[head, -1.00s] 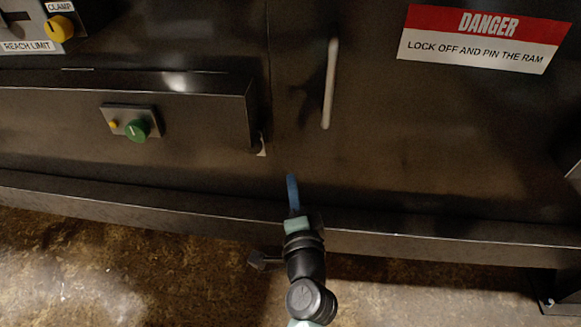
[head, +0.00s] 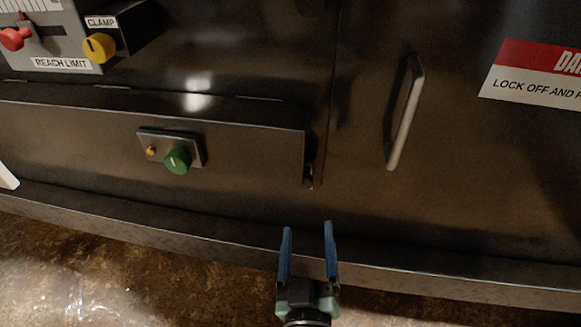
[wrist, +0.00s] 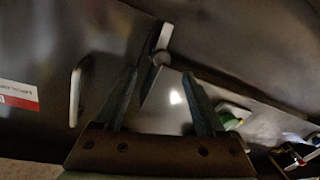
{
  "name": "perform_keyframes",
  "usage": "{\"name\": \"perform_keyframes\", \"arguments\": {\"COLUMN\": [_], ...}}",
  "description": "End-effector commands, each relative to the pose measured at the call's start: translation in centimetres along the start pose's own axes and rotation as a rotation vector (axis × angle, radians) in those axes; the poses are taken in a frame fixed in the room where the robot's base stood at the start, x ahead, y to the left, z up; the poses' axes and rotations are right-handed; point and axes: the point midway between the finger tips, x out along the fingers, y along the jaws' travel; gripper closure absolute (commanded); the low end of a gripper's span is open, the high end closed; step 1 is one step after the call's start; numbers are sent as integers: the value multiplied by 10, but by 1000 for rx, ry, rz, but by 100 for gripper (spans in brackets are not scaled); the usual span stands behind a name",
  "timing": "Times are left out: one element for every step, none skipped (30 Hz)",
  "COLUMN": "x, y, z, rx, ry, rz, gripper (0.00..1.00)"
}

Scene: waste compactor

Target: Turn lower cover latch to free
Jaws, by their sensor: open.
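The lower cover (head: 80,140) is a wide dark panel. At its lower right corner is a small dark latch-like piece (head: 309,177) with a pale edge, too small in the head view to read its turn position. In the wrist view this latch piece (wrist: 154,76) shows as a rounded dark knob with a flat arm, beside a pale strip, framed between my fingers. My gripper (head: 308,228) is open and empty, its blue fingers pointing up below and near that corner. It also shows in the wrist view (wrist: 159,74). I see no contact.
A green knob (head: 178,161) with a small yellow lamp sits on the lower cover. A pale vertical handle (head: 405,115) stands out right of the latch. A yellow clamp knob (head: 99,47) and red slider knob (head: 13,39) are upper left. A ledge (head: 420,281) runs below.

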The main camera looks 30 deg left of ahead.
Motion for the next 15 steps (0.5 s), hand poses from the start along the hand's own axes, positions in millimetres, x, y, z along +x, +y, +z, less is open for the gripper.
{"name": "perform_keyframes", "arguments": {"x": [-5, -7, -9, -10, -11, -12, -11, -11, -8, -6, -3, 1, 5, 9, 16], "y": [0, 1, 1, 1, 2, 2, 2, 2, 3, 3, 4, 4, 4, 4, 4], "z": [-1, -3, -4, -4, -4, -5, -6, -6, -6, -6, -7, -7, -7, -8, -8], "rx": [-71, -109, -150, -175, -194, -212, -222, -228, -231, -232, -232, -231, -230, -229, -229], "ry": [0, 1, 2, 1, 1, 2, 2, 2, 2, 3, 3, 3, 3, 4, 4], "rz": [3, 5, 7, 9, 10, 11, 12, 12, 13, 13, 15, 15, 15, 14, 14], "gripper": [27, 27, 27, 27, 27, 27, 27, 27, 27, 27, 27, 27, 27, 27, 27]}}
